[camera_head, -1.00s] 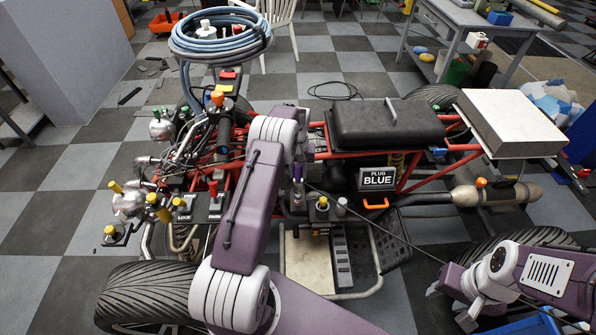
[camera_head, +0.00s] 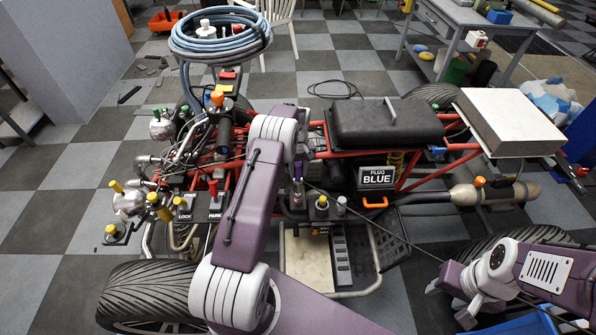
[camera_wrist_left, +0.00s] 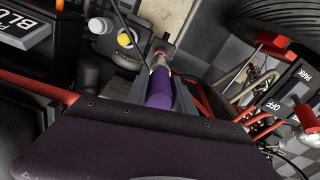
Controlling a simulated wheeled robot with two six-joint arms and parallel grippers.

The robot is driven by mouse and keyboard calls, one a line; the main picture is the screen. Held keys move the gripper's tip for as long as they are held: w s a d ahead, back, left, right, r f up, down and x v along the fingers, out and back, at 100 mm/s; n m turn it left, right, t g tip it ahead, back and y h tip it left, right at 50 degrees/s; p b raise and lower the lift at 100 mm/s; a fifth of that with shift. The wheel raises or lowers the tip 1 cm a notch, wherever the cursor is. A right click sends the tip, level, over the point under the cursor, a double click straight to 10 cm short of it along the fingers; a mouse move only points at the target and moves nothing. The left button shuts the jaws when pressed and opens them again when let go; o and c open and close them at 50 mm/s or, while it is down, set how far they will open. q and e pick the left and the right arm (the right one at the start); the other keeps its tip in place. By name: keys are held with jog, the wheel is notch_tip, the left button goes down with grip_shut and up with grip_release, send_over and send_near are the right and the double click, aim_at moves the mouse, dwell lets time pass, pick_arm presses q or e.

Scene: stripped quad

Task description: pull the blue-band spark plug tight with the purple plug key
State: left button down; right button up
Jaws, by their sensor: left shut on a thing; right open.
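The purple plug key (camera_wrist_left: 158,92) stands between the two grey fingers of my left gripper (camera_wrist_left: 160,97), which is shut on it. Its metal end (camera_wrist_left: 160,62) points away from the gripper into a dark mount on the quad. In the head view the key (camera_head: 298,188) shows below my left wrist, beside a yellow knob (camera_head: 322,202). The blue-band spark plug cannot be made out; the key's end and mount hide that spot. A sign reading PLUG BLUE (camera_head: 377,178) stands on the quad. My right gripper (camera_head: 452,305) is open and empty at lower right, apart from the quad.
A white-capped part (camera_head: 341,205) stands beside the yellow knob. The black seat (camera_head: 385,125) and red frame lie behind.

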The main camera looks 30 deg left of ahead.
aim_at(297, 181)
pick_arm(q)
jog(key=shift+f, duration=0.1)
dwell(0.5)
jog(key=shift+f+b, duration=2.4)
jog(key=shift+f, duration=1)
jog(key=shift+r+m, duration=0.1)
jog(key=shift+m, duration=1)
jog(key=shift+m, duration=1.2)
jog(key=m, duration=0.4)
jog(key=shift+a+m, duration=0.1)
jog(key=shift+m, duration=0.2)
